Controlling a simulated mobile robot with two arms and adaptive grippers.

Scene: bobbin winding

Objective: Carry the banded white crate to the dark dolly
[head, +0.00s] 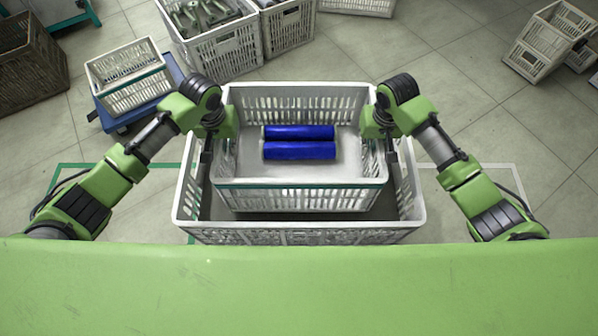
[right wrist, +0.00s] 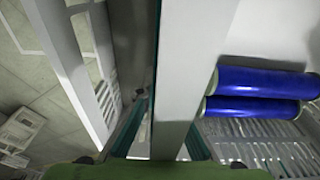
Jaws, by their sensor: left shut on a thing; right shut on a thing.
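The banded white crate (head: 300,196) has a teal band along its near rim and holds two blue rolls (head: 299,150). In the head view it lies within the outline of a larger white crate (head: 300,236); I cannot tell whether it rests in it or hangs above. My left gripper (head: 208,142) is shut on its left side wall, my right gripper (head: 391,140) on its right. In the right wrist view the crate's pale rim (right wrist: 193,60) runs down the middle, with the blue rolls (right wrist: 262,82) right of it. I see no dark dolly.
At the left a blue dolly (head: 130,118) carries another white crate (head: 125,62) with a teal band. A brown crate (head: 28,70) stands at far left, grey crates (head: 222,50) of parts at the back, white crates (head: 545,45) at far right.

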